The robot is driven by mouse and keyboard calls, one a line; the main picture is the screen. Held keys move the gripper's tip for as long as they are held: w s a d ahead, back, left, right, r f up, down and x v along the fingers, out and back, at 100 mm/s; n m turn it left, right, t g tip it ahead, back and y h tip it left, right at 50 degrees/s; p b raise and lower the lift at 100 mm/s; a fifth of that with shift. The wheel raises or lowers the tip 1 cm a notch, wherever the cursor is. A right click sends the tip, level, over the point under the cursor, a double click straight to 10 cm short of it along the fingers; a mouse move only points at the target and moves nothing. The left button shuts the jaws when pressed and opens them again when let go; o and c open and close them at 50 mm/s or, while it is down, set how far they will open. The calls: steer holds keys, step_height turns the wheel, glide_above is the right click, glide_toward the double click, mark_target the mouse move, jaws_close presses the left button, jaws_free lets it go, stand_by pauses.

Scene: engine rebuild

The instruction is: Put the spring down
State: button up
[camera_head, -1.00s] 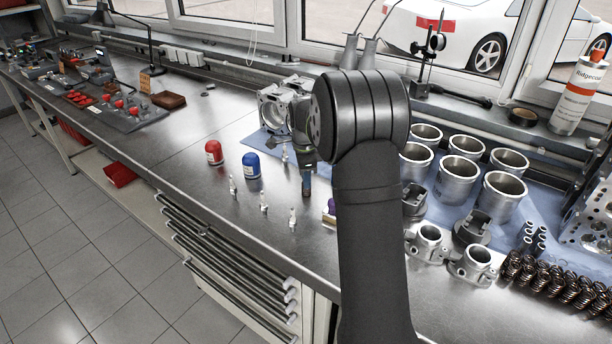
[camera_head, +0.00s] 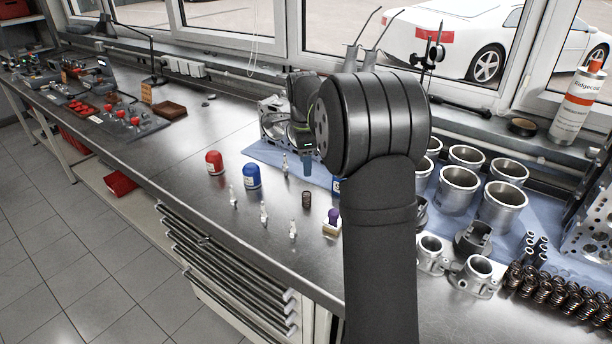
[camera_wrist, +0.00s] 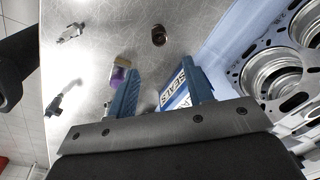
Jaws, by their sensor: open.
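The spring (camera_head: 307,199), a small dark coil, stands upright on the bare metal bench. In the wrist view the spring (camera_wrist: 159,36) shows nearly end-on, beyond the fingertips and apart from them. My gripper (camera_wrist: 160,75) is open, with its two blue fingers spread and nothing held between them. In the head view a blue finger of my gripper (camera_head: 307,166) shows above and behind the spring; my arm hides the rest.
Spark plugs (camera_head: 264,211) stand left of the spring. A red cap (camera_head: 214,163) and a blue cap (camera_head: 252,177) are farther left. A purple-topped item (camera_head: 333,219) stands close right. A labelled seals box (camera_wrist: 177,92) lies under the fingers. Cylinder sleeves (camera_head: 502,205) fill the right.

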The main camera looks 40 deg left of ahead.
mark_target(307, 200)
steer(key=shift+s+r, duration=0.1)
steer(key=shift+r, duration=1.15)
steer(key=f, duration=0.8)
steer(key=w+f, duration=0.1)
steer(key=f, duration=0.3)
steer(key=shift+a, duration=0.1)
steer(key=shift+a+r, duration=0.1)
steer(key=shift+r, duration=1.65)
